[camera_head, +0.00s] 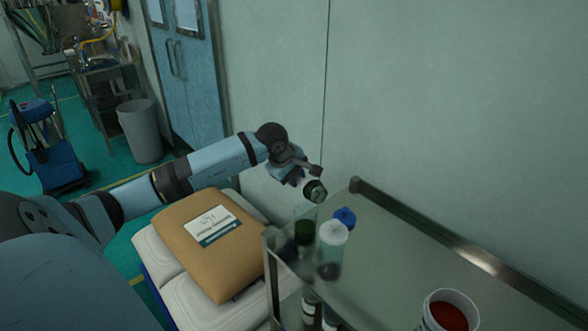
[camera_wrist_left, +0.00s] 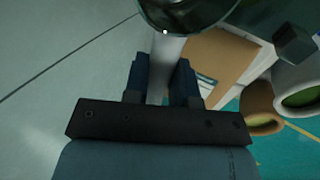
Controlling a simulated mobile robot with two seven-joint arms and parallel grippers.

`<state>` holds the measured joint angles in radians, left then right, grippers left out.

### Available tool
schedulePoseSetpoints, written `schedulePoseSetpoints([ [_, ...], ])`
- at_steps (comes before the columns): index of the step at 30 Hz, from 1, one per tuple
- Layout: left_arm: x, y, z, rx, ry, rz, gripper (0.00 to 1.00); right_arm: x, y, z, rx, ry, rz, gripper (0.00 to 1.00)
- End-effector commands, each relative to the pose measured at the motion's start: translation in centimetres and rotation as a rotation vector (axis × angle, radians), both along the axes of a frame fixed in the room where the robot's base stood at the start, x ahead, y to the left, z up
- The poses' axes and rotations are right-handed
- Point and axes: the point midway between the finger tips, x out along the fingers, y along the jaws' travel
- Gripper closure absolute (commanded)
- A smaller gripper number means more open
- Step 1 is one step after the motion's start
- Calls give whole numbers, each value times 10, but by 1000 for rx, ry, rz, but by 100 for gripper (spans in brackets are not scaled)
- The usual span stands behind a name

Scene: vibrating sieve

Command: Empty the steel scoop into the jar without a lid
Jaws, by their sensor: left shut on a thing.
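My left gripper (camera_head: 300,174) is shut on the steel scoop (camera_head: 316,191), whose bowl hangs out toward the shelf. In the left wrist view the fingers (camera_wrist_left: 163,85) close on the pale scoop handle (camera_wrist_left: 168,60), and part of the shiny bowl (camera_wrist_left: 185,14) shows at the top edge. I cannot tell what is in the bowl. The open jar (camera_head: 305,227) stands at the near left corner of the steel shelf, with dark green stuff inside. The bowl appears above it and apart from it. My right gripper is not in view.
A white-lidded jar (camera_head: 333,236) and a blue-lidded jar (camera_head: 345,216) stand close beside the open jar. A white tub of red stuff (camera_head: 447,312) is at the front right. The shelf (camera_head: 400,265) between is clear. A brown sack (camera_head: 210,243) lies left; the wall is behind.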

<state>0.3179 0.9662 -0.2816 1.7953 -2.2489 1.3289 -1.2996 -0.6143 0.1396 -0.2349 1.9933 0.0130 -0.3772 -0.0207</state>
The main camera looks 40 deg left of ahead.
Motion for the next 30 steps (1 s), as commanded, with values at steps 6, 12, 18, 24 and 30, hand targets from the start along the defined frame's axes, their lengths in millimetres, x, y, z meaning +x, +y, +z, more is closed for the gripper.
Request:
schedulePoseSetpoints([
  [6,3,-1,9,5,79,0,100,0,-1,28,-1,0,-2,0],
  [12,5,-2,12,11,161,-1,100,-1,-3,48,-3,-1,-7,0],
  [18,14,-1,20,30,359,1,100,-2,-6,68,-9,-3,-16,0],
  [24,22,-3,23,46,571,1,100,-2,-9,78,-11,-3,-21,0],
  [30,23,-2,33,58,678,0,100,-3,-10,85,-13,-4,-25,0],
])
